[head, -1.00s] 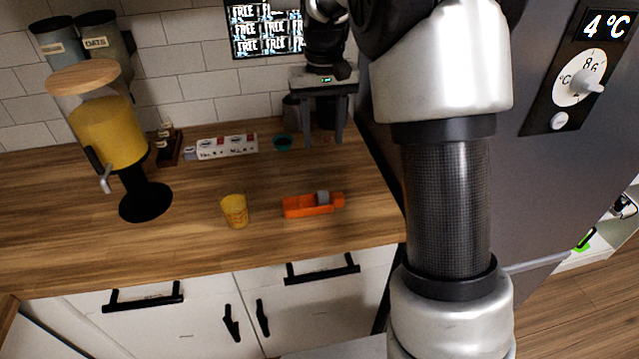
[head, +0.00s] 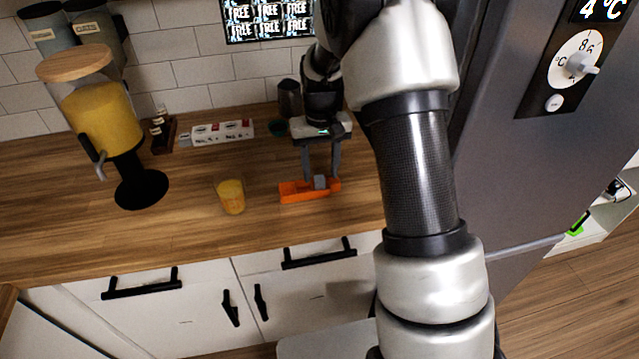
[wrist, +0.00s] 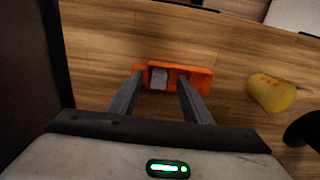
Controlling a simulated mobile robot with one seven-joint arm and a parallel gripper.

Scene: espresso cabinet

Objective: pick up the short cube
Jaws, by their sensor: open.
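The short cube is a small grey block (head: 320,182) in an orange holder (head: 292,193) on the wooden counter. In the wrist view the grey block (wrist: 158,77) sits in the left part of the orange holder (wrist: 196,78). My gripper (head: 320,178) is open, pointing down above the holder, its fingers close to the block. In the wrist view my gripper (wrist: 155,82) has its two fingers apart, one on each side of the block, with the block nearer the left finger. I cannot tell how high the fingertips are above it.
A yellow cup (head: 231,197) stands left of the holder; it also shows in the wrist view (wrist: 271,92). A juice dispenser (head: 103,118) stands further left. The fridge (head: 500,170) is on the right.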

